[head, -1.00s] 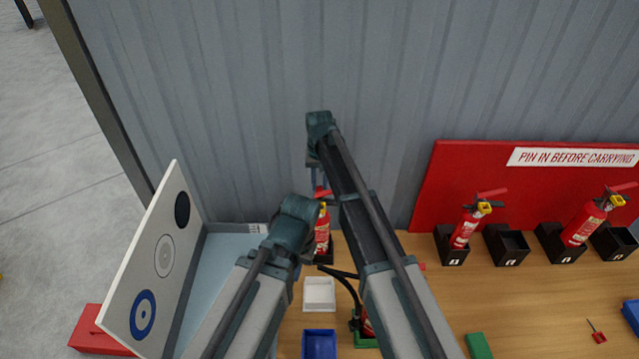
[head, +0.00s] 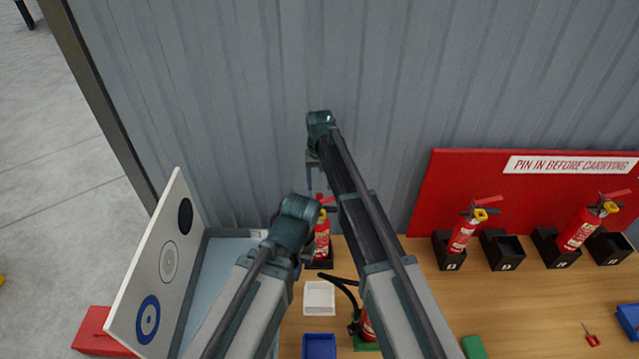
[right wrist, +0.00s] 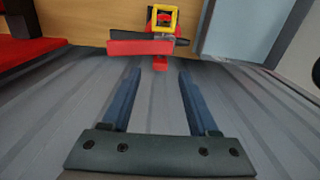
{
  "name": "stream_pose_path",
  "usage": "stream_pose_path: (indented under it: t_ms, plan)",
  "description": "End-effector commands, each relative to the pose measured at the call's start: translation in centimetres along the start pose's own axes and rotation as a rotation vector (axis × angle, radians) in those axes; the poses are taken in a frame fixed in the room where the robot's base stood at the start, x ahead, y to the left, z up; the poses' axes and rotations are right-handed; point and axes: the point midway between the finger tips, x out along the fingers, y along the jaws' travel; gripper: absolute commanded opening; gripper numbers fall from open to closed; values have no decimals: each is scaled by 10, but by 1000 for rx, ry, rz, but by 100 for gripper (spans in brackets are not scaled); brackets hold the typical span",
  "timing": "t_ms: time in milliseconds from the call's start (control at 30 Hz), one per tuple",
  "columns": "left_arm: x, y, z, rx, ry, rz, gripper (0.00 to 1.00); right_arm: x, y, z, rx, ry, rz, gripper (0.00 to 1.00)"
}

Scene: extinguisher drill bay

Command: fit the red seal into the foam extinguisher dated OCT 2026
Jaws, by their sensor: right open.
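A red extinguisher (head: 322,238) with a yellow collar stands in a black holder (head: 320,264) near the wall, partly hidden by my arms. My right gripper (head: 317,184) is open just above its top. In the right wrist view, the extinguisher's yellow collar (right wrist: 164,10) and red lever (right wrist: 140,46) lie just beyond the open fingertips (right wrist: 161,74), with nothing clearly gripped. A small red piece with a stem (head: 591,336) lies on the bench at the right; I cannot tell if it is the seal. Date labels are unreadable. My left gripper (head: 300,268) is largely hidden behind its arm.
Extinguishers (head: 463,234) and (head: 579,228) stand in black holders before a red board (head: 450,185); empty holders sit beside them. A white tray (head: 319,287), blue tray (head: 319,338) and green block (head: 475,346) are on the bench. A white panel with circles (head: 140,285) stands left.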

Motion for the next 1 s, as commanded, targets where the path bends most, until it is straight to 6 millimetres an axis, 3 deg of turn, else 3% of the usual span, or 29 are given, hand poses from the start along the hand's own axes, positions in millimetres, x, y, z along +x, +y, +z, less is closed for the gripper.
stream_pose_path:
  t_ms: [33, 100, 600, 867, 1000]
  plan:
    - [-16, -2, 1, 1, -1, 0, 0, -16, 0, 0, 0, 0, 0, 60]
    - [-27, -2, 2, 2, -1, 0, 0, -27, 0, 0, 0, 0, 0, 60]
    - [-97, -9, 6, -16, -4, 2, 0, -98, 0, 0, 0, 0, 0, 60]
    - [-103, -9, 7, -25, -4, 3, 0, -104, 0, 0, 0, 0, 0, 60]
    - [-84, -7, 6, -24, -4, 3, 0, -84, 2, 20, -14, -2, 5, 60]
